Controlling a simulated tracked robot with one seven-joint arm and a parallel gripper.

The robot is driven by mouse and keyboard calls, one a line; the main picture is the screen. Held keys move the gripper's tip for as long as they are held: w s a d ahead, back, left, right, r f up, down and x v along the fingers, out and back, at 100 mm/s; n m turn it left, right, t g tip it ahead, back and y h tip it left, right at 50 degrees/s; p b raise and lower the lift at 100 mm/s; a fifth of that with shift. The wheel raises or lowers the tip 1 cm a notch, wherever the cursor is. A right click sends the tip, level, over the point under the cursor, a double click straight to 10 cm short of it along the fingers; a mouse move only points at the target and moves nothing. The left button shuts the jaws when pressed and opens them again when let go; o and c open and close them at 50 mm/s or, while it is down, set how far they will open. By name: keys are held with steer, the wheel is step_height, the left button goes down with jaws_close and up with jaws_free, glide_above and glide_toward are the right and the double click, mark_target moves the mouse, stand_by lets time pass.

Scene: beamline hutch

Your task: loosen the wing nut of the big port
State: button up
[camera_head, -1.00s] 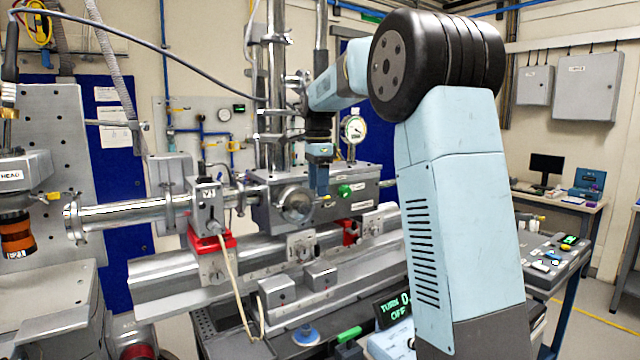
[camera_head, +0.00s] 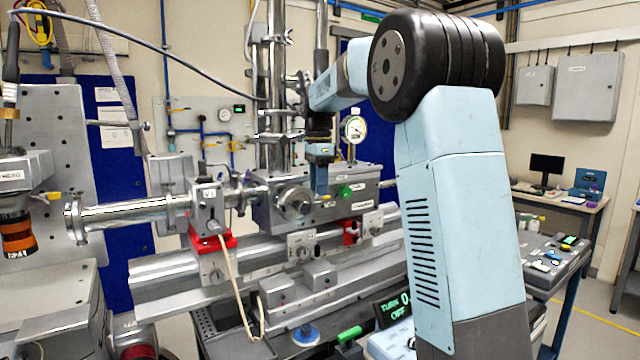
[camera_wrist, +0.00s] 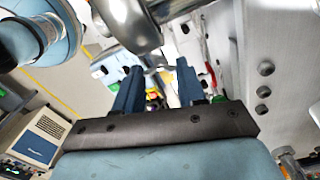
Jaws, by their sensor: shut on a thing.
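My gripper (camera_head: 320,182) points down with its blue fingers at the front of the grey chamber (camera_head: 370,190), just right of the big round port (camera_head: 295,201). In the wrist view, the two fingers of my gripper (camera_wrist: 158,74) stand a little apart. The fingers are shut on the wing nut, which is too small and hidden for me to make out. A round metal flange (camera_wrist: 128,22) shows at the top of the wrist view, close beyond the fingertips. A green knob (camera_head: 344,191) sits on the chamber right of the fingers.
A metal beam pipe (camera_head: 135,211) runs left from the chamber to a valve block on a red mount (camera_head: 210,241). A dial gauge (camera_head: 354,128) stands above the chamber. A rail (camera_head: 165,268) lies below. A display reading "TURN" and "OFF" (camera_head: 392,309) is at the bottom.

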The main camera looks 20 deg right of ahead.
steer(key=shift+w+n, duration=0.1)
steer(key=shift+n, duration=0.8)
steer(key=o, duration=1.1)
steer(key=shift+r, duration=0.1)
step_height(320, 180, up, 13)
steer(key=shift+r, duration=0.2)
